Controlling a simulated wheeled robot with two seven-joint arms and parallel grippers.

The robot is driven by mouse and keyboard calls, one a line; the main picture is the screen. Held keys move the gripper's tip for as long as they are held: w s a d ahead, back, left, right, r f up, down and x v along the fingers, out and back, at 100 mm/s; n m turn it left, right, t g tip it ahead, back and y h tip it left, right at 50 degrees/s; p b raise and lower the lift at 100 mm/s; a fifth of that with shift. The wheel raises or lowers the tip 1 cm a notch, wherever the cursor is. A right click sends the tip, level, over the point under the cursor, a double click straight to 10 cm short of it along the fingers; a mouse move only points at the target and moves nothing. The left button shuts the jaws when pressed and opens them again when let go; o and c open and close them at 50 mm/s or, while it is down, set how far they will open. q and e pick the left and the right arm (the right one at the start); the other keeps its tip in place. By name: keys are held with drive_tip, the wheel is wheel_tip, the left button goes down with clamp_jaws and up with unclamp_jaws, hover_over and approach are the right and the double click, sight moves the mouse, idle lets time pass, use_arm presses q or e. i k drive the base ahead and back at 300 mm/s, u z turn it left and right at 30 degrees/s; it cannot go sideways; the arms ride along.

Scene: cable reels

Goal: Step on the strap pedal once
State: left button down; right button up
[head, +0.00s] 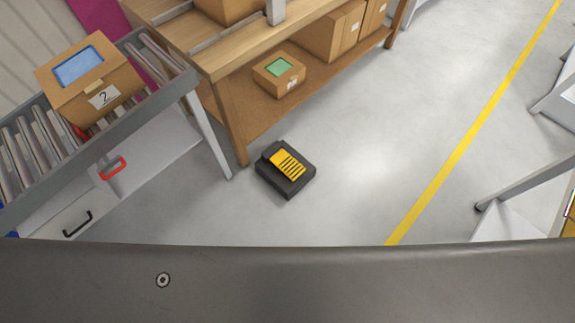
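The strap pedal (286,168) is a black block with a yellow, black-striped top plate. It sits on the grey floor near the front leg of the wooden workbench, a little left of the middle of the head view. Nothing touches its top. Neither of my grippers shows in the head view. A dark grey part, which looks like my own body, fills the bottom of the view.
A roller conveyor (36,143) at the left carries a cardboard box (91,84) labelled 2. The wooden workbench (235,120) has boxes on its lower shelf. A yellow line (460,150) crosses the floor. The floor right of the pedal is clear.

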sight(288, 164)
drive_tip(key=z, duration=0.45)
drive_tip(key=i, duration=1.05)
drive_tip(key=u, duration=0.25)
